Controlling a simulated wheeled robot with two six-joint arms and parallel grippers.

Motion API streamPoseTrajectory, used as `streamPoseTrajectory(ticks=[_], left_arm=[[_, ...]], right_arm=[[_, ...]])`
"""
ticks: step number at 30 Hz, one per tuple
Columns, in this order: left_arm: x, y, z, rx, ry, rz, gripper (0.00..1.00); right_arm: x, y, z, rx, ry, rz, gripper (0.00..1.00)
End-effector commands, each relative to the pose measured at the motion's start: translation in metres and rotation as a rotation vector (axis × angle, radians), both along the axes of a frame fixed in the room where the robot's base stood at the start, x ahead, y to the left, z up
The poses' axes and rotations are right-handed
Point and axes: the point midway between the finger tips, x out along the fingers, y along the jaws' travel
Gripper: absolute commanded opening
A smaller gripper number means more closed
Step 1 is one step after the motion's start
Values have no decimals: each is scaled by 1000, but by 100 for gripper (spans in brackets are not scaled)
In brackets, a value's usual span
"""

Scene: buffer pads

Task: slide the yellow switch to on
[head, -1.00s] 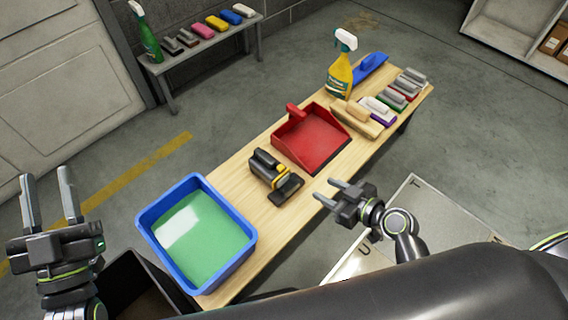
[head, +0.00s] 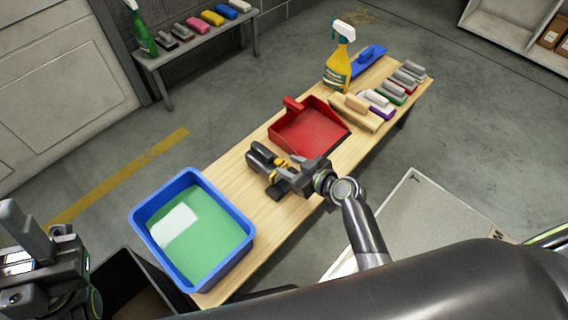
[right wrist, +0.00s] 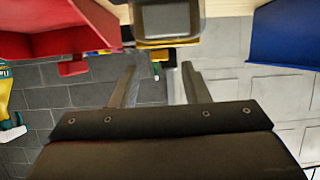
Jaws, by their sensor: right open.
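A dark handheld tool (head: 258,161) with yellow parts lies on the wooden table (head: 240,180), between the blue tub and the red dustpan. Its yellow switch (head: 281,163) is partly hidden by my right gripper, and its position cannot be told. My right gripper (head: 284,177) is open and empty, over the tool's right side. In the right wrist view, the tool's grey end (right wrist: 168,22) and a yellow bit lie beyond and between the spread fingers (right wrist: 156,85). Contact cannot be told. My left gripper (head: 35,235) is at the lower left, away from the table; its opening is unclear.
The blue tub (head: 137,214) of green liquid stands at the table's near end. The red dustpan (head: 312,130) is just beyond the tool. A yellow spray bottle (head: 338,68), a blue float (head: 368,60) and several brushes and pads (head: 382,103) fill the far end.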

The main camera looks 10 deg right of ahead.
Motion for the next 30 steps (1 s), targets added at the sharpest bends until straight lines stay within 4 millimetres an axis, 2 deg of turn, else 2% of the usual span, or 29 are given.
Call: streamPoseTrajectory(ticks=[6,17,27,30], left_arm=[[-2,1,-6,-12,-15,-10,36],[-2,1,-6,-16,-17,-11,36],[-2,1,-6,-16,-16,-11,36],[-2,1,-6,-16,-16,-11,36]], right_arm=[[19,13,-10,1,-1,0,42],[23,15,-11,0,0,0,42],[22,15,-11,0,0,0,0],[22,15,-11,0,0,0,0]])
